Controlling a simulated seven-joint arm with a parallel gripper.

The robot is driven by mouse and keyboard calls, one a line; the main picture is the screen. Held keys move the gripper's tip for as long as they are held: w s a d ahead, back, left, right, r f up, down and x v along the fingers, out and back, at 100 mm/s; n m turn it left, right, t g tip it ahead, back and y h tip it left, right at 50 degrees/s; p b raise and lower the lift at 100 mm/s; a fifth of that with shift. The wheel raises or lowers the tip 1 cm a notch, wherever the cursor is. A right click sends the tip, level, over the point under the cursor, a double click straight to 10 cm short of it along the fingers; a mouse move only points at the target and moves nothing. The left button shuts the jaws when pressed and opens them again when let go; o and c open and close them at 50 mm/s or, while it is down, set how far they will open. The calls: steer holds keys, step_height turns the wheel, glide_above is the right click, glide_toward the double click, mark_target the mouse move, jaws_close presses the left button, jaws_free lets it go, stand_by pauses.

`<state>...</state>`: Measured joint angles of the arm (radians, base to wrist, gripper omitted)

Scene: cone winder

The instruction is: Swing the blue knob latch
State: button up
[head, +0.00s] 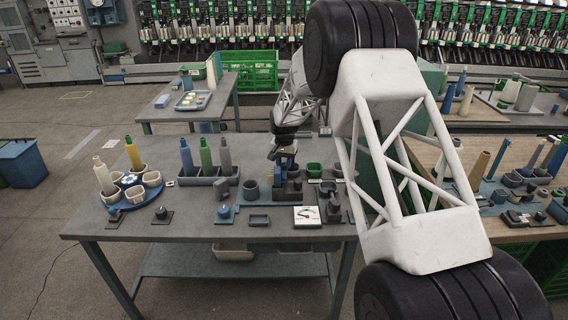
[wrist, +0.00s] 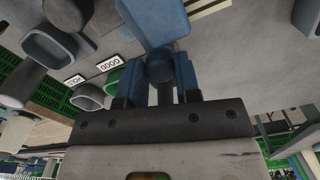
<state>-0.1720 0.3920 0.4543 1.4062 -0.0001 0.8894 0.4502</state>
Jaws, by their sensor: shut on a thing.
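My gripper (wrist: 158,85) has two blue fingers closed on a dark round knob (wrist: 160,68) in the wrist view. A broad blue latch piece (wrist: 150,22) lies just beyond the knob, and the knob appears to be attached to it. In the head view my gripper (head: 284,152) points down at the back middle of the grey table, over a dark block with blue parts. The arm's wrist and the fingers hide much of the latch there, so its swing angle cannot be told.
A green cup (head: 314,170) stands just right of the gripper. A round holder with bobbins (head: 133,194) and a rack of coloured cones (head: 206,180) stand to the left.

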mark_target(284, 164)
steer(key=shift+r, duration=0.1)
steer(key=o, duration=0.6)
steer(key=shift+o, duration=0.2)
steer(key=shift+r, duration=3.85)
